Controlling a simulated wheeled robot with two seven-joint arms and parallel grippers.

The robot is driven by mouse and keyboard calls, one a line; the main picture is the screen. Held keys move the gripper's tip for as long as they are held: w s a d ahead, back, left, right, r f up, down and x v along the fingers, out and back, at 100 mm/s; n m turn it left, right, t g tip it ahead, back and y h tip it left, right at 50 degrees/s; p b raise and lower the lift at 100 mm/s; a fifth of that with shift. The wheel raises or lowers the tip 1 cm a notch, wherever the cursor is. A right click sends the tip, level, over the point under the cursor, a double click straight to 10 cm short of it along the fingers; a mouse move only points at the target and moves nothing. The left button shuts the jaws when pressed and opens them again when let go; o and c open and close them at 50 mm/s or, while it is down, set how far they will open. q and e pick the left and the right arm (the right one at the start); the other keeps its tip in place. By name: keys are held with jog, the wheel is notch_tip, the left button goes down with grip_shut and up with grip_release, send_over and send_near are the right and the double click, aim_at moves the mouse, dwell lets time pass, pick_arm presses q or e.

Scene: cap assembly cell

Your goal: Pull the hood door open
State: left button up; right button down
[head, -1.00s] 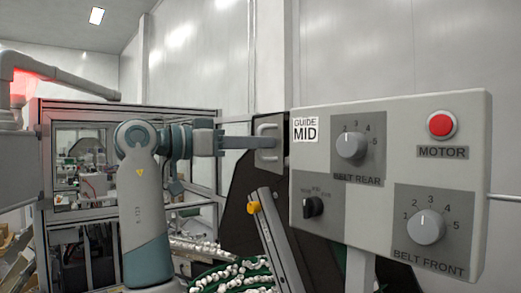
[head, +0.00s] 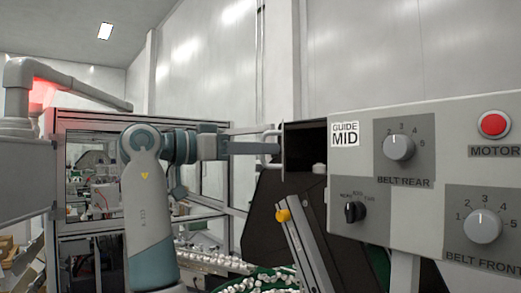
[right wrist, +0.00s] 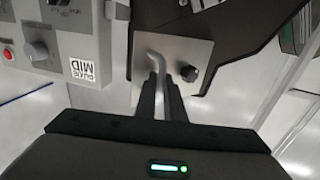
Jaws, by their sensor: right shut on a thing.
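The hood door is a grey plate that shows in the right wrist view (right wrist: 203,55), with a bent metal handle (right wrist: 157,62) and a dark knob (right wrist: 189,74). My right gripper (right wrist: 160,98) is shut on the handle. In the head view the right gripper (head: 272,143) is at the handle, left of a dark square opening (head: 302,148) in the hood. The door is swung outward there and shows nearly edge-on. A small pale thing (head: 319,168) shows at the opening's lower right. My left gripper is not in view.
A control panel (head: 430,130) with knobs and a red motor button (head: 493,124) stands close on the right. A metal rail with a yellow knob (head: 283,215) slants below the opening. White caps (head: 262,282) lie in a green bowl-like part at the bottom. A framed machine stands behind on the left.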

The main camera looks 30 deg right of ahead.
jog(key=shift+r, duration=0.1)
jog(key=c, duration=2.1)
grip_release()
jog(key=shift+d, duration=0.25)
jog(key=shift+w+a+b, duration=0.35)
jog(key=shift+a+b, duration=0.4)
jog(key=shift+a, duration=2.15)
jog(key=shift+w+a+b, duration=0.35)
jog(key=shift+a+b, duration=0.4)
jog(key=shift+a, duration=2.1)
jog(key=shift+w+a+b, duration=0.35)
jog(key=shift+a+b, duration=0.4)
jog(key=shift+a, duration=2.15)
jog(key=shift+f, duration=0.2)
